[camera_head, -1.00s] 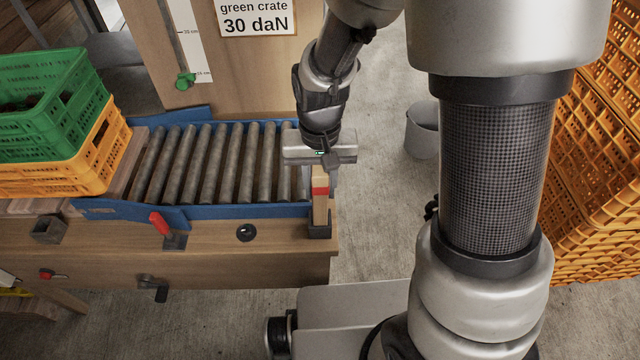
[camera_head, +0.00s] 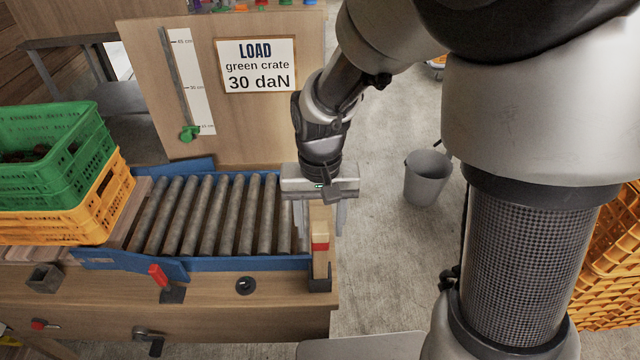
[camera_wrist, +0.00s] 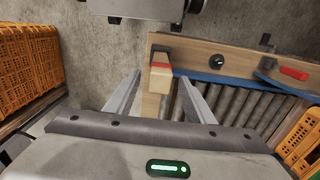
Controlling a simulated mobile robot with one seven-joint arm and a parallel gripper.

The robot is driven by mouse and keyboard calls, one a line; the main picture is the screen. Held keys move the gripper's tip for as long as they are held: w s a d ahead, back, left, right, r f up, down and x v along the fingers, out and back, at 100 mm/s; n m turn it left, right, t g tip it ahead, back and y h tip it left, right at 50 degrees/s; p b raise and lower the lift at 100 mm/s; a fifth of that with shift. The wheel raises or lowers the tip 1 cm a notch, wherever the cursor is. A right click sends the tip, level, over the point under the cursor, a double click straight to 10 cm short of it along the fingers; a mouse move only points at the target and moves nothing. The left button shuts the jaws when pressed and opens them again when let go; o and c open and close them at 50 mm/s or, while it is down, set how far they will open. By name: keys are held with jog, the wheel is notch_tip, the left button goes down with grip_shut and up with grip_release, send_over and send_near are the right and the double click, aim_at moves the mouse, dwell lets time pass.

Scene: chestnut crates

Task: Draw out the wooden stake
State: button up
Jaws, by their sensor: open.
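The wooden stake (camera_head: 319,262) stands upright in a black holder at the right end of the roller conveyor (camera_head: 205,215). It has a red band near its upper part. My gripper (camera_head: 321,232) points down over the stake, open and empty. In the wrist view the stake (camera_wrist: 158,82) shows between the two spread fingers of my gripper (camera_wrist: 160,76), with a gap to each side. How far down the fingers reach along the stake is hard to tell.
A green crate (camera_head: 92,170) sits on an orange crate (camera_head: 110,205) left of the rollers. A red-handled lever (camera_head: 158,275) stands on the bench front. A sign board (camera_head: 256,66) rises behind. A grey bucket (camera_head: 427,180) stands on the floor; orange crates (camera_head: 615,290) are stacked at right.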

notch_tip(320, 180, up, 12)
jog(key=p, duration=0.1)
jog(key=shift+f+p, duration=0.25)
jog(key=shift+p, duration=0.1)
